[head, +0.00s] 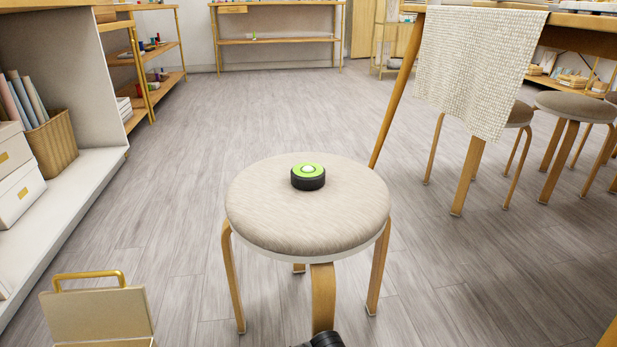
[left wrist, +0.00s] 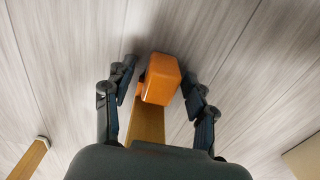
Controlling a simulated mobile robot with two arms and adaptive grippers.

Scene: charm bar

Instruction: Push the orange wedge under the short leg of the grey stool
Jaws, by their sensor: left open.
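The grey stool (head: 300,225) stands in the middle of the head view, with a round beige-grey seat and pale wooden legs. A black round level with a green top (head: 308,178) lies on the seat. The orange wedge (left wrist: 162,80) is on the floor in the left wrist view, at the end of a wooden stool leg (left wrist: 146,122) whose foot it hides. I cannot tell whether the wedge is under that foot. My left gripper (left wrist: 157,88) is open, its fingers on either side of the wedge, with small gaps. The wedge is not visible in the head view. My right gripper is not in view.
A white shelf unit (head: 85,185) with boxes and a basket stands at the left. A table draped with a cream cloth (head: 475,65) and other stools (head: 575,106) stand at the right. A beige holder with a gold handle (head: 100,310) is at lower left. Floor behind the stool is clear.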

